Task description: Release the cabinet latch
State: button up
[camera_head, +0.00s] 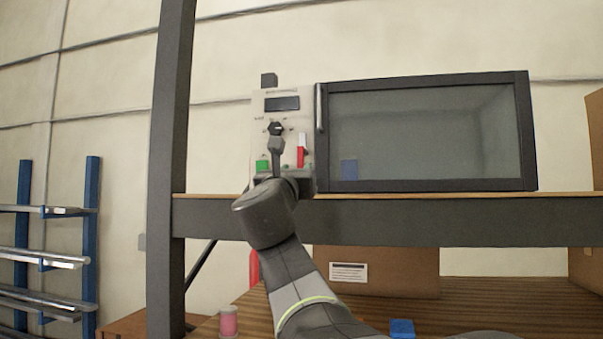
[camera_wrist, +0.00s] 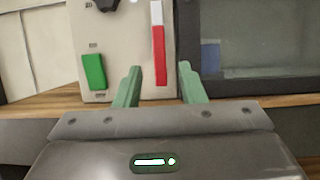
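The cabinet (camera_head: 530,130) has a dark frame and a glass door, and stands on a shelf. A pale control panel (camera_head: 258,120) at its left carries a dark display, a black knob (camera_head: 275,128), a green switch (camera_head: 262,166) and an upright red and white bar (camera_head: 301,152). In the wrist view the green switch (camera_wrist: 93,72) is left of my gripper (camera_wrist: 160,70). The red and white bar (camera_wrist: 158,50) shows between its two green fingers, which are apart and empty. Contact cannot be told. I cannot tell which part is the latch.
A vertical door handle (camera_head: 319,108) is right of the panel. A dark post (camera_head: 170,150) rises at the left. The shelf edge (camera_head: 430,220) runs below the cabinet. A blue block (camera_head: 402,328), a pink spool (camera_head: 229,322) and a cardboard box (camera_head: 390,270) are lower down.

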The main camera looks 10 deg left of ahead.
aim_at(299, 165)
jog(key=b+v, duration=0.1)
jog(key=v, duration=0.7)
jog(key=shift+s+b, duration=0.2)
jog(key=shift+b, duration=0.15)
jog(key=shift+w+d, duration=0.1)
jog(key=p+x, duration=0.4)
jog(key=x, duration=0.9)
jog(key=shift+w+r, duration=0.15)
jog(key=shift+w, duration=0.15)
jog(key=shift+a+m, duration=0.25)
jog(key=shift+m, duration=0.15)
